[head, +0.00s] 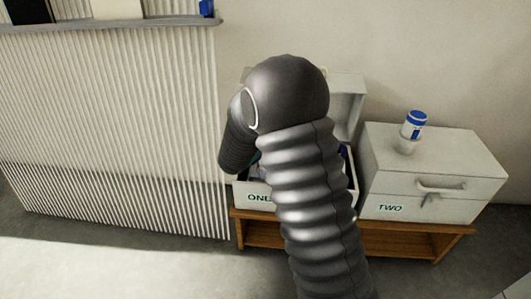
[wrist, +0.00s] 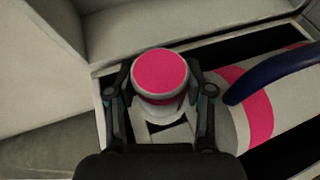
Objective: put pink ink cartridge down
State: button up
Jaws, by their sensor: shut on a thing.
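The pink ink cartridge (wrist: 160,74), with a round pink top and a pale rim, is between the two fingers of my gripper (wrist: 160,98) in the wrist view. My gripper is shut on it. It is over or within the open box marked ONE (head: 258,198); I cannot tell whether its lower end touches anything. In the head view my arm hides the gripper, the cartridge and much of the box, whose lid (head: 348,100) stands raised.
In the box lie a white thing with a pink band (wrist: 257,115) and a dark blue curved thing (wrist: 272,78), close right of my gripper. The shut box marked TWO (head: 440,165) bears a blue-and-white container (head: 413,125). Both boxes stand on a wooden bench (head: 405,240).

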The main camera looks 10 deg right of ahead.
jog(key=shift+f+b, duration=0.3)
jog(key=shift+f, duration=1.55)
jog(key=shift+f, duration=0.1)
jog(key=shift+f, duration=0.15)
jog(key=o, duration=1.3)
jog(key=shift+c, duration=0.2)
